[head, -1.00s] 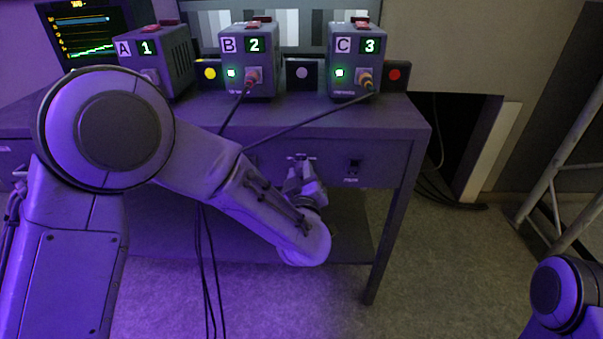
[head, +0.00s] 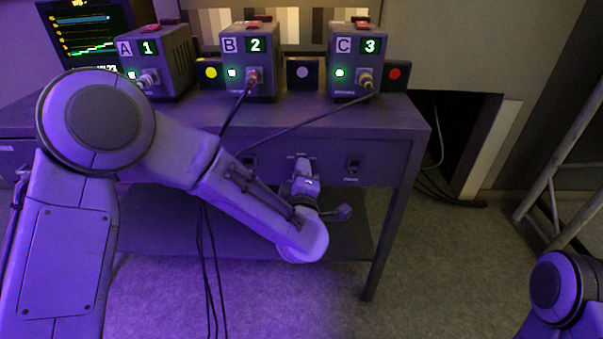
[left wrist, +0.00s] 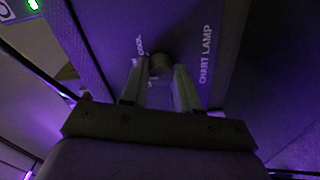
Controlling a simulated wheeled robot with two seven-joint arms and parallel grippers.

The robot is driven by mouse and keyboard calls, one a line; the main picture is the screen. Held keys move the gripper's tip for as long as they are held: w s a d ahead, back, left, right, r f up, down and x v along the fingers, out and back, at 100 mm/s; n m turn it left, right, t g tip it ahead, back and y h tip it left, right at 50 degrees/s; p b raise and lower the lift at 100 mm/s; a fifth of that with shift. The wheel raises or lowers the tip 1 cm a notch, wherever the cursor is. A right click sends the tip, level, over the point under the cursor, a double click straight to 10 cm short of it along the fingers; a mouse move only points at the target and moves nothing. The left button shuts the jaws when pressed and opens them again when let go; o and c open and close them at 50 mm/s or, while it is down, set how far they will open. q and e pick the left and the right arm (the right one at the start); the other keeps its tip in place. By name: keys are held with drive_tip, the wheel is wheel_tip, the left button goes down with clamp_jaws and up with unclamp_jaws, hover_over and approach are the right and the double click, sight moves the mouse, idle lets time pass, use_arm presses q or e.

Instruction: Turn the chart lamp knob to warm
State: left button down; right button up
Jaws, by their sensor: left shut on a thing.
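The chart lamp knob (left wrist: 160,63) is a small dark round knob on the desk's front panel, beside the words "CHART LAMP" and "COOL" in the left wrist view. My left gripper (left wrist: 159,78) is shut on it, one finger on each side. The striped chart (head: 292,27) at the back has beige, warm-tinted stripes. The knob's pointer cannot be made out. My right gripper is out of view; only part of that arm shows at lower right.
Units A (head: 160,62), B (head: 248,62) and C (head: 355,62) stand on the desk (head: 300,113) with green lights lit. Black cables run from B and C, and some hang below the desk. A second control (head: 353,166) sits right of my gripper. A metal truss (head: 565,190) stands at right.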

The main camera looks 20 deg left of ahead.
use_arm(q)
drive_tip(key=shift+n, duration=0.3)
drive_tip(key=c, duration=0.8)
unclamp_jaws()
drive_tip(key=p+v, duration=0.1)
drive_tip(key=v, duration=0.9)
drive_tip(key=shift+s, duration=0.3)
